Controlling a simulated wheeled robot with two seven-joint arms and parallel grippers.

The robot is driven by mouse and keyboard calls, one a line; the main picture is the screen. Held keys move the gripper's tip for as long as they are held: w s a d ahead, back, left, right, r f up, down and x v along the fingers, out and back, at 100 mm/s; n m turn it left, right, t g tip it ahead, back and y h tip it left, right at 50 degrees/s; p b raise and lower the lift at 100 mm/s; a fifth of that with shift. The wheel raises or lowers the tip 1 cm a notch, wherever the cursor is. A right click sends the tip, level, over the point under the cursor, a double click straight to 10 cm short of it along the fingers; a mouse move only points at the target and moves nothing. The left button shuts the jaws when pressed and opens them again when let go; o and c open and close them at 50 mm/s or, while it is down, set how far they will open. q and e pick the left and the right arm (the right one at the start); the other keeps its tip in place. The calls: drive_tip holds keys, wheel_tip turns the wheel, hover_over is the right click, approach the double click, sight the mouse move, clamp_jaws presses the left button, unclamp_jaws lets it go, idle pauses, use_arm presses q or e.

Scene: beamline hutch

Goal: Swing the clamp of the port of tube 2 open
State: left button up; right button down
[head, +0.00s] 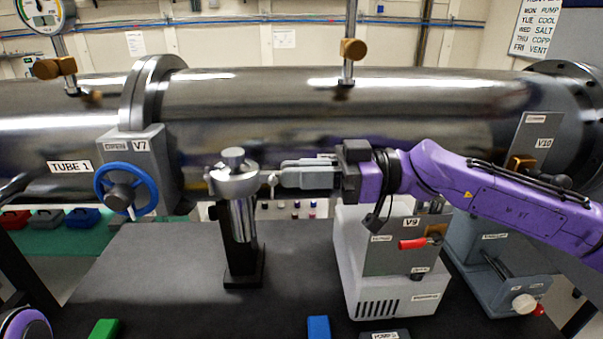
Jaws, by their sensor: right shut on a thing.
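The long steel tube right of the flange (330,110) carries no tube 2 label that I can see. In front of it a short port (241,222) stands upright on a black post (239,262). A silver clamp (235,184) sits around the port's top, under a round cap (233,157). My right gripper (278,178) comes in from the right, level with the clamp, and is shut on the small part at its right side. The fingers partly hide that part. I cannot tell whether the clamp has swung at all. My left gripper is not in view.
A V7 valve box with a blue handwheel (126,189) stands left of the port. A grey V9 unit with a red handle (412,243) stands below my right arm. Green (104,329) and blue (318,328) blocks lie at the dark bench's (180,265) front.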

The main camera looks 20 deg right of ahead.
drive_tip(key=shift+s+a+f, duration=0.15)
drive_tip(key=shift+a+f, duration=0.05)
drive_tip(key=shift+f, duration=0.1)
drive_tip(key=c, duration=1.4)
unclamp_jaws()
drive_tip(key=shift+o, duration=0.7)
drive_tip(key=shift+s, duration=0.1)
drive_tip(key=shift+s+r, duration=0.1)
drive_tip(key=shift+r, duration=0.1)
drive_tip(key=shift+d, duration=0.15)
drive_tip(key=b+v, duration=0.3)
drive_tip(key=v, duration=0.7)
